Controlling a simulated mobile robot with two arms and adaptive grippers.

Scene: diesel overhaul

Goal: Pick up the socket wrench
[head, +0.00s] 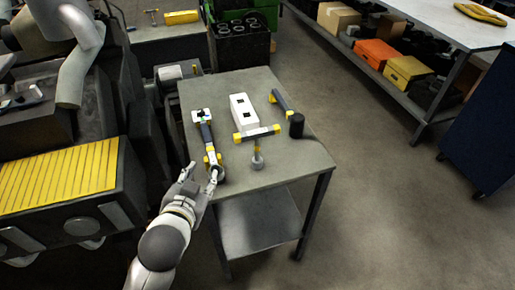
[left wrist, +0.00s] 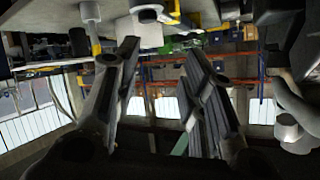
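Several tools lie on a grey table. A long tool (head: 206,133) with a pale head, dark handle and yellow lower end lies along the left side. A T-shaped tool (head: 257,134) with yellow bar ends and a grey round end lies near the middle. A shorter dark tool (head: 282,101) with a yellow end is behind it. I cannot tell for sure which is the socket wrench. My left gripper (head: 200,178) is open at the table's left front edge, beside the long tool's lower end. The left wrist view shows its spread fingers (left wrist: 160,53) with nothing between them.
The table (head: 285,166) also holds a white block (head: 243,111) with dark holes and a black cylinder (head: 296,126). An engine with a yellow ribbed cover (head: 60,180) stands close on the left. A shelf with boxes (head: 407,70) is at right. The floor between is clear.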

